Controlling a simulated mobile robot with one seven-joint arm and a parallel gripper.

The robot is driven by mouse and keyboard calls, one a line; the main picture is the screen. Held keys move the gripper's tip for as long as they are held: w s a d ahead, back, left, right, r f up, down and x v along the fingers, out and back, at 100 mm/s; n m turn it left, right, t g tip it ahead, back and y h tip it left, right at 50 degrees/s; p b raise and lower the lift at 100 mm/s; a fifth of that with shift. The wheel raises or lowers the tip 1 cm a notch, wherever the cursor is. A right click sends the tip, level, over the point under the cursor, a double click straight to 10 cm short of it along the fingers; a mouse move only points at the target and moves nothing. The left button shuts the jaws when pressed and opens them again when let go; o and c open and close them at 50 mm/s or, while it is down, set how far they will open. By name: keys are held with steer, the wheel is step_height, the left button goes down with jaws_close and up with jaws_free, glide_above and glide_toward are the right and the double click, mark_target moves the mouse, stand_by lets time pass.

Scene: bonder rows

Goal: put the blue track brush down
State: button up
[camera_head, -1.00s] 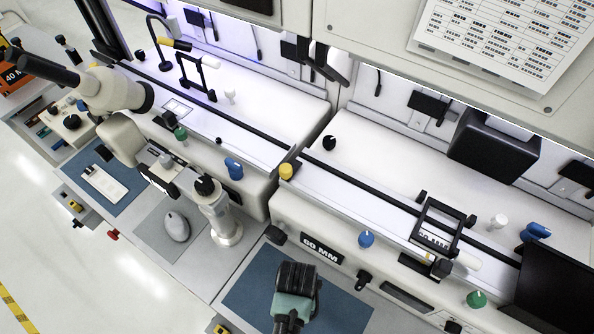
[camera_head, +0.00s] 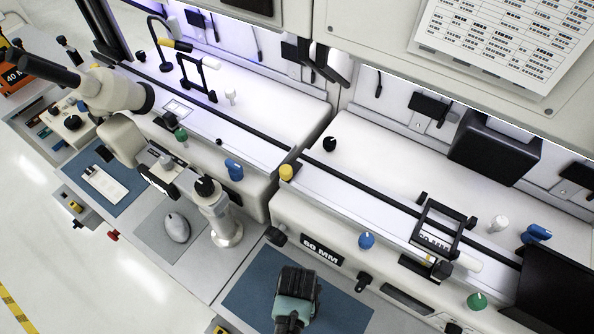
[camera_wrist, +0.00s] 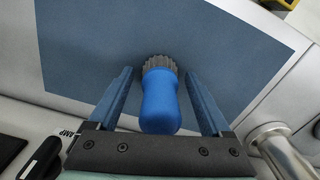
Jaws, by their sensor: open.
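The blue track brush (camera_wrist: 160,102) shows in the wrist view, with a smooth blue handle and a grey ribbed bristle end against the blue mat (camera_wrist: 80,50). My gripper (camera_wrist: 160,75) is open, with one finger on each side of the brush and a visible gap to each. I cannot tell whether the brush stands quite upright. In the head view, my gripper (camera_head: 297,284) is over the blue mat (camera_head: 250,290), and its own body hides the brush.
The bench front with the 60 MM label (camera_head: 322,249) rises just behind the mat. A metal-based microscope post (camera_head: 226,233) and a grey mouse (camera_head: 177,228) are to the left. Bare mat lies on both sides of my gripper.

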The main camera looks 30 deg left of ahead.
step_height(320, 180, up, 12)
steer(key=shift+r, duration=0.2)
stand_by(0.4)
